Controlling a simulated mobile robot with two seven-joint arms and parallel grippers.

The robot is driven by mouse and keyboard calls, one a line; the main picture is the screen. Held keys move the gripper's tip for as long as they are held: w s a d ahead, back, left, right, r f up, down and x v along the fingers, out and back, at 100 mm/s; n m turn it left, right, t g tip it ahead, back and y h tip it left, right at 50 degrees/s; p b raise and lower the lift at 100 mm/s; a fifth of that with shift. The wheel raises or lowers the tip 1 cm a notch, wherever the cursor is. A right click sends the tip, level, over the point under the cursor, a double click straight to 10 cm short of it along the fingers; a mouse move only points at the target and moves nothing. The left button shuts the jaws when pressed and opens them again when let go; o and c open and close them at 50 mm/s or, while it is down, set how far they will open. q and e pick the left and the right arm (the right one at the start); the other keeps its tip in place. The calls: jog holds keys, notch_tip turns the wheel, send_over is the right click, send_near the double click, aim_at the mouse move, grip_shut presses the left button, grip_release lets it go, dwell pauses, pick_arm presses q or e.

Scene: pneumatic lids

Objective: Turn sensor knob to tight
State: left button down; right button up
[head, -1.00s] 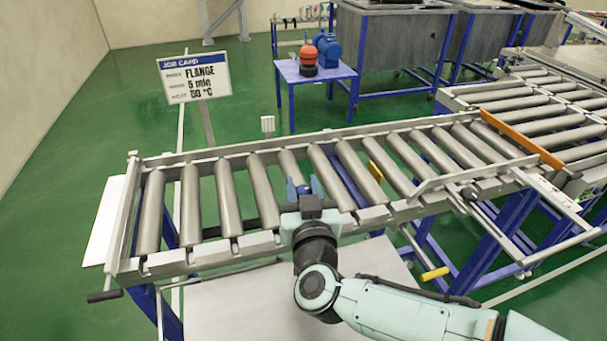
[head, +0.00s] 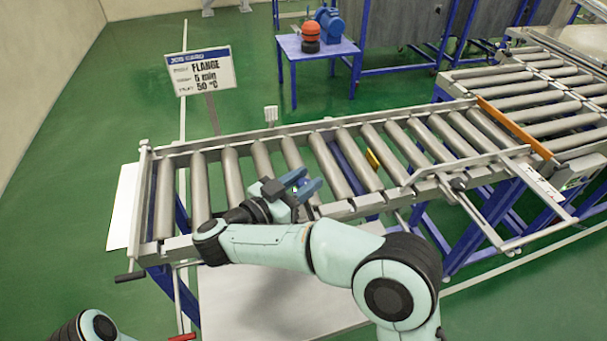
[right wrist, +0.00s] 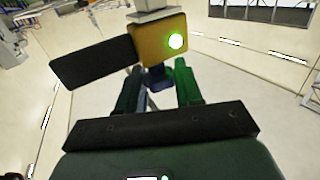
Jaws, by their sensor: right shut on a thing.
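In the right wrist view the sensor is a yellow box (right wrist: 160,38) with a lit green lamp on its face, below a grey block. A dark blue knob (right wrist: 159,78) sits under the box, between the two fingers of my right gripper (right wrist: 158,88). The gripper is shut on this knob. The knob's setting mark cannot be made out. In the head view my right gripper (head: 304,183) is over the near side of the roller conveyor, its blue fingers pointing right. The sensor cannot be told clearly there. My left gripper is not in view.
The roller conveyor (head: 227,180) runs across the middle, with an orange bar (head: 514,127) at its right end. A job card sign (head: 201,71) stands behind it. A dark flat block (right wrist: 93,61) is beside the yellow box. A blue table (head: 318,49) stands behind.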

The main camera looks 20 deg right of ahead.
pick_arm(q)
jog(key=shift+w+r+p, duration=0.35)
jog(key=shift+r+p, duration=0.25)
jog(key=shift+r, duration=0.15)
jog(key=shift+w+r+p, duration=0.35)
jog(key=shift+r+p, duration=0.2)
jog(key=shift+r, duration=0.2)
pick_arm(e)
jog(key=shift+m+g+h, duration=0.8)
jog(key=shift+m+g, duration=0.9)
jog(key=shift+g, duration=0.8)
jog(key=o, duration=0.9)
jog(key=shift+o, duration=0.2)
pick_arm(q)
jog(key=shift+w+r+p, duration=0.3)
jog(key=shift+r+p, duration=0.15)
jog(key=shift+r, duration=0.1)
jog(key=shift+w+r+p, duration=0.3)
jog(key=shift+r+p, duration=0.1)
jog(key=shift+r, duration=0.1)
pick_arm(e)
jog(key=v, duration=1.3)
jog(key=shift+a, duration=0.2)
